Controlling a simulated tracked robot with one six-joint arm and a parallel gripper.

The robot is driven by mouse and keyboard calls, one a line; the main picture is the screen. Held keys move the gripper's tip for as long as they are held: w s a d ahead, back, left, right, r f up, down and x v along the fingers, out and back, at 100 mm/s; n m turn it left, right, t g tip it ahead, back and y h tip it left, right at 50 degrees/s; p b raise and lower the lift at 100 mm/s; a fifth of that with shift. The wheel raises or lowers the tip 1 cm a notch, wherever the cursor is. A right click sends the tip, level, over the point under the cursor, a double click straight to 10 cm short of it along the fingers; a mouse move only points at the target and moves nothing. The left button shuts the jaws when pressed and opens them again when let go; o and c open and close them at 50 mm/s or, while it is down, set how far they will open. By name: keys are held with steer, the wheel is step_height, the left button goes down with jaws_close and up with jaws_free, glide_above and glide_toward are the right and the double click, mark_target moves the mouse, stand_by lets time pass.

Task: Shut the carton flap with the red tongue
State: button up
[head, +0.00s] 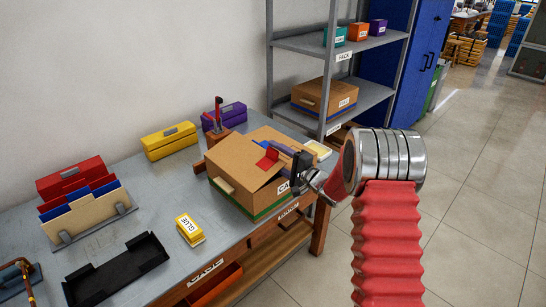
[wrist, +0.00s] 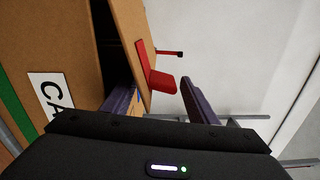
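The brown carton (head: 238,180) stands on the grey workbench, with a green band low on its side. Its side and label fill the left of the wrist view (wrist: 45,45). The flap (wrist: 128,32) is partly raised, with a dark gap between it and the carton. The red tongue (head: 267,157) sticks up from the flap; in the wrist view it is an L-shaped red piece (wrist: 160,80). My gripper (wrist: 160,100) is open at the flap's edge. One purple finger is on the gap side, the other beyond the tongue. Contact cannot be told.
A yellow glue box (head: 190,229), a black tray (head: 117,270) and a file rack (head: 85,207) stand left of the carton. Yellow (head: 170,141) and purple (head: 223,116) boxes are behind. A grey shelf (head: 350,95) stands at the back right. Bare bench shows around the glue box.

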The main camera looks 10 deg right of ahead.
steer(key=v, duration=1.3)
steer(key=shift+s+d, duration=0.25)
steer(key=shift+s, duration=0.05)
